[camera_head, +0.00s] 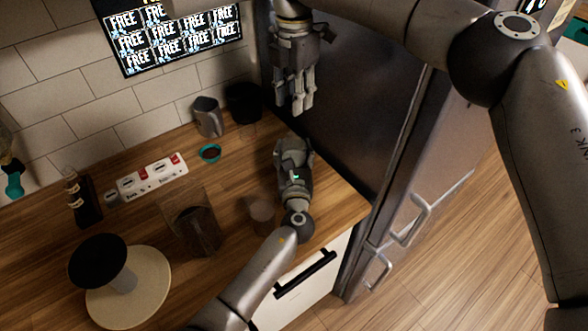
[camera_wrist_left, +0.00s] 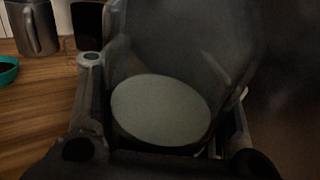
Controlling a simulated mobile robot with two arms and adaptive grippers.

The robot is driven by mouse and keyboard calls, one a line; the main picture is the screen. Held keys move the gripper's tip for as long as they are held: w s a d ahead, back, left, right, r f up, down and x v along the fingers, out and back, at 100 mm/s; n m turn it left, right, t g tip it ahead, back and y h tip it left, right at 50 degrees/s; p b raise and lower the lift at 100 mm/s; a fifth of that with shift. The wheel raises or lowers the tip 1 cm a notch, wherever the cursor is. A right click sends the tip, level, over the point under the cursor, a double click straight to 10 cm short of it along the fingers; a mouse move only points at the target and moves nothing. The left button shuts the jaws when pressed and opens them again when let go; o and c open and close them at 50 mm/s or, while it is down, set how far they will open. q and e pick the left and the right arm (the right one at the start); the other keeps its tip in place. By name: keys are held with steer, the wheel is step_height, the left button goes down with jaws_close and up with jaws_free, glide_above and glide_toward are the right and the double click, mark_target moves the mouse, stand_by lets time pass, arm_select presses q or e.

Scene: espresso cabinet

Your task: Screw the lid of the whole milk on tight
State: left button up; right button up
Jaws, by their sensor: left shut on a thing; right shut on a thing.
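My left gripper (camera_head: 293,150) is at the counter's back right corner, its arm coming up from below. In the left wrist view its fingers (camera_wrist_left: 160,120) are shut around a hazy grey body with a pale oval face (camera_wrist_left: 160,110), which I take for the whole milk. In the head view that body is hidden by the gripper. My right gripper (camera_head: 299,105) hangs from the top, fingers down, above and slightly behind the left one. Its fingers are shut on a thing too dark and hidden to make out. I cannot see the lid clearly.
A metal pitcher (camera_head: 208,117), a black container (camera_head: 243,102) and a teal-rimmed bowl (camera_head: 209,153) stand at the back. A clear jug (camera_head: 197,222) and a glass (camera_head: 262,212) stand left of my left arm. The fridge (camera_head: 400,180) borders the counter's right.

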arm_select(q)
steer(key=shift+c, duration=0.9)
arm_select(e)
glide_above(294, 140)
steer(key=shift+f, duration=2.45)
steer(key=shift+f, duration=0.1)
steer(key=shift+f, duration=0.8)
steer(key=shift+f, duration=0.55)
